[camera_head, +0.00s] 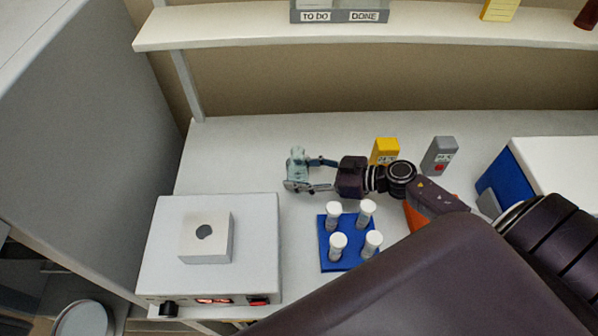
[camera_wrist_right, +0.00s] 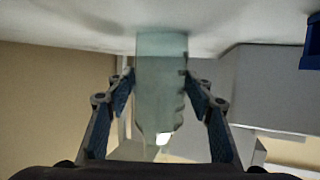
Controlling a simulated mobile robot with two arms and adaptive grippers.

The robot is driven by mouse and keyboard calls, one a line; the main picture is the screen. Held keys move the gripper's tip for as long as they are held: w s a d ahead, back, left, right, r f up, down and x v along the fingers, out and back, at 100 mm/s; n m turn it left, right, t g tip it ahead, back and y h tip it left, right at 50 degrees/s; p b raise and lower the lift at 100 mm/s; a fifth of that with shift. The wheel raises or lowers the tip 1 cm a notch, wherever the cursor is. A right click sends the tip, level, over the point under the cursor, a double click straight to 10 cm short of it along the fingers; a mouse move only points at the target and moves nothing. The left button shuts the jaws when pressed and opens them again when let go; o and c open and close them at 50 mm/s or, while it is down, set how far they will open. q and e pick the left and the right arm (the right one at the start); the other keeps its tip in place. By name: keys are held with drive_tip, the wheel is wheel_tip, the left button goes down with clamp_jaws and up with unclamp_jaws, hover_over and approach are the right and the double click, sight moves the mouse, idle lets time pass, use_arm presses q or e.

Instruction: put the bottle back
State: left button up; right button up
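The bottle (camera_head: 297,158) is pale teal and see-through, and stands upright over the bench behind the blue rack. My right gripper (camera_head: 308,173) reaches it from the right, one finger on each side of its body. In the right wrist view the bottle (camera_wrist_right: 160,85) fills the space between the fingertips of my right gripper (camera_wrist_right: 160,78). Both fingers appear to press against its sides, so the gripper looks shut on it. That view is upside down, with the bottle's base at the top. I cannot tell whether the base touches the bench. My left gripper is not in view.
A white device (camera_head: 258,238) with a holed block (camera_head: 207,237) stands front left. A blue rack (camera_head: 328,263) holds several white-capped tubes. Yellow (camera_head: 384,150) and grey (camera_head: 440,155) timers stand behind my right arm. A blue box (camera_head: 494,180) is at right; a shelf (camera_head: 430,32) runs above.

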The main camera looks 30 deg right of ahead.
drive_tip(key=shift+o, duration=1)
drive_tip(key=shift+r, duration=0.2)
drive_tip(key=shift+s+d, duration=0.3)
drive_tip(key=b+v, duration=0.2)
drive_tip(key=v, duration=0.8)
drive_tip(key=shift+r, duration=0.15)
drive_tip(key=shift+s+d+r, duration=0.25)
drive_tip(key=shift+s+d, duration=0.1)
drive_tip(key=shift+s, duration=0.05)
